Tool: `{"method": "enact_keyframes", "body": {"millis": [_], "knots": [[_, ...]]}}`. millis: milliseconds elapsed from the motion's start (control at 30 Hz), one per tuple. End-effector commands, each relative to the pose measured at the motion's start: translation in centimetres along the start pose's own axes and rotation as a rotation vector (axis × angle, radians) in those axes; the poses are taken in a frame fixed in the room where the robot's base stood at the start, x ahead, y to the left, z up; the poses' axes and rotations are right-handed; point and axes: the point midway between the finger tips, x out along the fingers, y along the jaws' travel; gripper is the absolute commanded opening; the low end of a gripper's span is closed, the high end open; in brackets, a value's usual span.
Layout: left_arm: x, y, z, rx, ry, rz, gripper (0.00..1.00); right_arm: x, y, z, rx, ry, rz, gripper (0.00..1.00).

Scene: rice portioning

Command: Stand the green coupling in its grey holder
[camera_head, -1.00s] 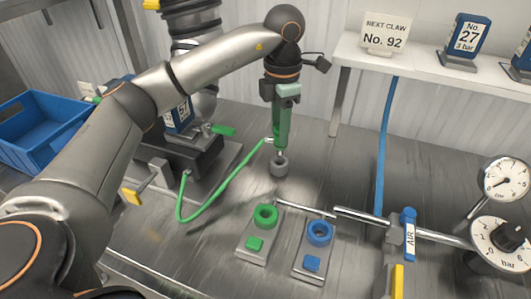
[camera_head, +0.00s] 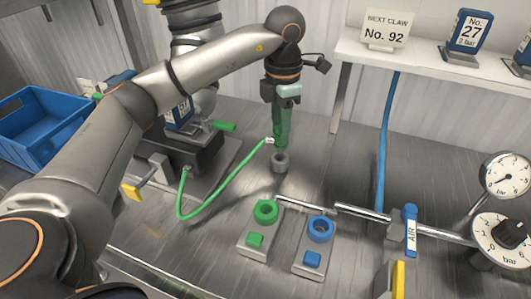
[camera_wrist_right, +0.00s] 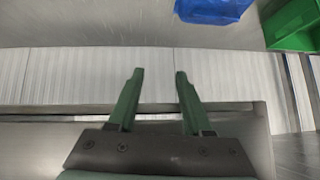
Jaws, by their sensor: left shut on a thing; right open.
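My left gripper (camera_head: 281,145) points straight down in the head view, shut on the end of the green hose, where the green coupling is mostly hidden between the fingers. A pale fitting (camera_head: 269,141) shows at the left of the fingers, joined to the green hose (camera_head: 222,189). My right gripper (camera_wrist_right: 158,100) is open and empty in the right wrist view.
A green ring (camera_head: 266,211) and a blue ring (camera_head: 320,229) stand on plates in front of the holder. The AIR valve (camera_head: 410,232) and the gauges (camera_head: 507,177) are at right. A blue crate (camera_head: 40,132) is at left. Bare bench lies around the holder.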

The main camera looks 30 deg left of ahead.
Motion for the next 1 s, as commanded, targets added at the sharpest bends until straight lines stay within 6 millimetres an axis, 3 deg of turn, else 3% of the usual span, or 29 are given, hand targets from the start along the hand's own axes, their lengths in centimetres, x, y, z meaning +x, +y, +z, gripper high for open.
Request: {"method": "enact_keyframes", "body": {"millis": [1000], "knots": [[1.4,0.0,0.0,0.000,0.001,0.000,0.00,0.4,0.1,-0.3,-0.001,0.017,0.001,0.50]]}}
